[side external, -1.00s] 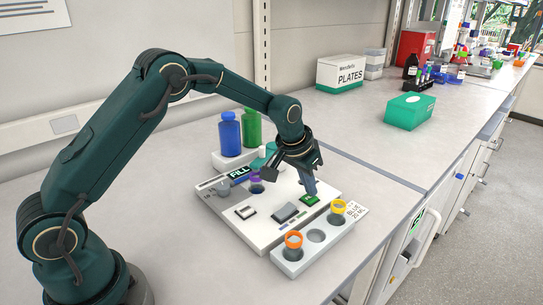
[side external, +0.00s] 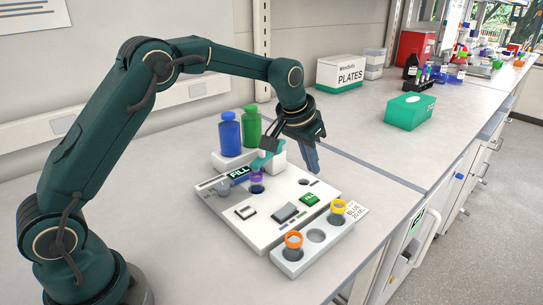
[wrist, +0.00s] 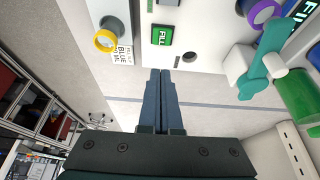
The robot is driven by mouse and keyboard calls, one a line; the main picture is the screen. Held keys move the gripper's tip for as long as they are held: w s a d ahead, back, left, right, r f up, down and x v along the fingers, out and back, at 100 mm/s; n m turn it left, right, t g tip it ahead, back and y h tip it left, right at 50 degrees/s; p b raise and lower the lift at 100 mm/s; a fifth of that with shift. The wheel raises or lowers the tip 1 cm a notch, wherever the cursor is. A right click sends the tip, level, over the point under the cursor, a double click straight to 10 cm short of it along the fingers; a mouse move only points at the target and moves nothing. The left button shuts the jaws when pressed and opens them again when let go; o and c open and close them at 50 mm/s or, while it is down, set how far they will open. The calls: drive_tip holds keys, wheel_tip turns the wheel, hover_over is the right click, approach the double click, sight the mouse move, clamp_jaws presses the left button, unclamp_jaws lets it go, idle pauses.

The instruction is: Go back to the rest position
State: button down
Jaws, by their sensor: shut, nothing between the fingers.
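My gripper (side external: 312,168) is shut and empty. In the side view it hangs above the back right of the white dispenser panel (side external: 262,232), clear of it. In the wrist view the closed fingers (wrist: 161,72) point toward the panel edge, near the green button (wrist: 161,37).
A blue bottle (side external: 230,134) and a green bottle (side external: 251,127) stand behind the panel. A white rack (side external: 287,262) with orange-ringed and yellow-ringed vials lies at its front right. A PLATES box (side external: 341,73) and green box (side external: 409,111) stand farther back. Bench between is clear.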

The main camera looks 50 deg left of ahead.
drive_tip(key=s+r+t, duration=0.3)
drive_tip(key=s+r, duration=0.9)
drive_tip(key=r, duration=0.2)
drive_tip(key=s+f+g, duration=0.1)
drive_tip(key=s+f, duration=0.3)
drive_tip(key=s, duration=0.4)
drive_tip(key=s+f+g, duration=0.1)
drive_tip(key=s+f, duration=0.3)
drive_tip(key=s, duration=0.3)
drive_tip(key=shift+s+d+f, duration=0.15)
drive_tip(key=shift+s+d, duration=0.1)
drive_tip(key=shift+s, duration=0.15)
